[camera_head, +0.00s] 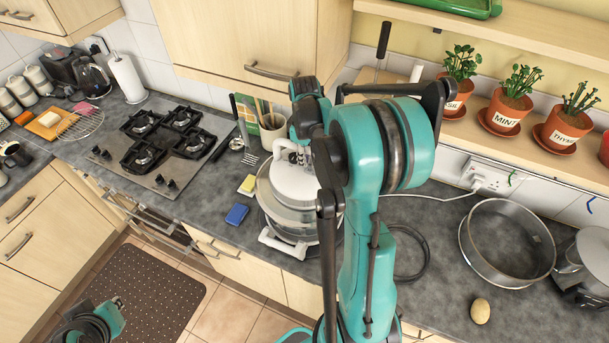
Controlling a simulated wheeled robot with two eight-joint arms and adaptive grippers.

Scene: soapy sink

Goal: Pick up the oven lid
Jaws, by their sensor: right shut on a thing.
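The countertop oven (283,218) is a round glass bowl on a white stand, standing on the counter at the middle. Its white domed lid (287,182) sits at the top of the bowl. I cannot tell whether there is a small gap between them. My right gripper (291,154) comes down from above and is shut on the lid's handle at the top. My own teal arm hides the right side of the lid and bowl. My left gripper (88,324) is low at the bottom left, over the floor mat and away from the oven; its fingers do not show clearly.
A yellow sponge (247,185) and a blue sponge (237,214) lie left of the oven. A utensil holder (272,130) stands close behind it. The gas hob (165,148) is further left. A large round metal pan (507,243) and a potato (480,311) are at the right.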

